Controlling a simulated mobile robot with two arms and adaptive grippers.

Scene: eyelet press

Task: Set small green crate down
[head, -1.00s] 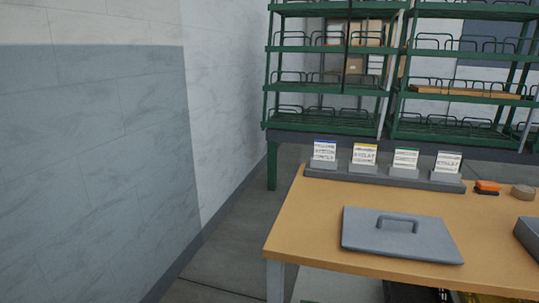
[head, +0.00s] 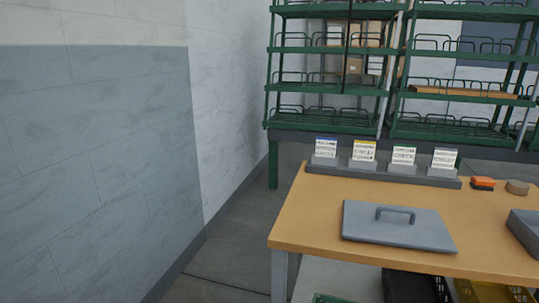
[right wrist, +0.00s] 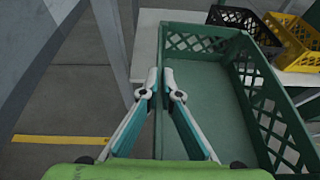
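The small green crate (right wrist: 268,100) fills the right half of the right wrist view. It is empty, with lattice walls and a plain floor. Its far end overlaps a white lower shelf (right wrist: 146,50); I cannot tell whether it rests on it. My right gripper (right wrist: 161,92) is shut on the crate's left wall, one fingertip on each side. In the head view a bit of green crate (head: 330,298) shows at the bottom edge, below the table. My left gripper is in neither view.
A black crate (right wrist: 243,20) and a yellow crate (right wrist: 293,43) stand beyond the green one. The wooden table (head: 310,205) holds a grey lid (head: 398,228) and card holders (head: 380,172). A table leg (right wrist: 110,38) stands close left of the gripper.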

